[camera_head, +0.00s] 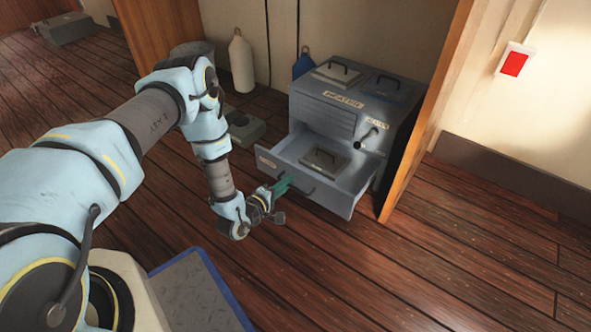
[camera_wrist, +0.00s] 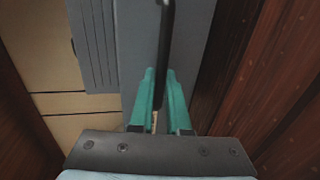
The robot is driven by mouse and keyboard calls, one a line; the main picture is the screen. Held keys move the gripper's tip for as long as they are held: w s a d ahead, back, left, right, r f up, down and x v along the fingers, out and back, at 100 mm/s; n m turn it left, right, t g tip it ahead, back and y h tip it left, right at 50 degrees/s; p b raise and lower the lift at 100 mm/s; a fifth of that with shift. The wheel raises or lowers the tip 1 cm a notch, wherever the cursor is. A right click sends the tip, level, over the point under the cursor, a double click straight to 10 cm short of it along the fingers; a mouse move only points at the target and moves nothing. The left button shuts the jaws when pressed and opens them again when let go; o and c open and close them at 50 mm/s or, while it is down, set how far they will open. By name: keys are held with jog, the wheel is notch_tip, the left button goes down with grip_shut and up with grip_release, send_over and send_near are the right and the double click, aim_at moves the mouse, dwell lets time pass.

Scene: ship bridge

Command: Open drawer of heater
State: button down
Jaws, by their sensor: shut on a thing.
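The grey heater (camera_head: 340,122) stands on the floor in an alcove, with a label on its front. Its drawer (camera_head: 340,200) is pulled out at the bottom, and a flat plate with a black handle shows inside it. My gripper (camera_head: 285,185) is at the drawer front, its green fingers at the dark drawer handle (camera_head: 306,192). In the wrist view my green fingers (camera_wrist: 162,95) are on either side of the dark handle bar (camera_wrist: 165,45), shut on it. The grey drawer front (camera_wrist: 205,40) fills the area behind.
Wooden posts (camera_head: 425,120) flank the alcove on both sides, the right one close to the heater. A grey box (camera_head: 243,127) lies on the floor left of the heater. A white bottle-shaped object (camera_head: 241,65) hangs behind.

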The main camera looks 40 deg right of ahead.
jog(key=shift+f+p+v, duration=0.2)
jog(key=shift+p+v, duration=0.05)
jog(key=shift+v, duration=0.65)
jog(key=shift+f+p+v, duration=0.2)
jog(key=shift+v, duration=0.7)
jog(key=c, duration=1.2)
grip_release()
jog(key=shift+o, duration=0.2)
jog(key=shift+a, duration=0.1)
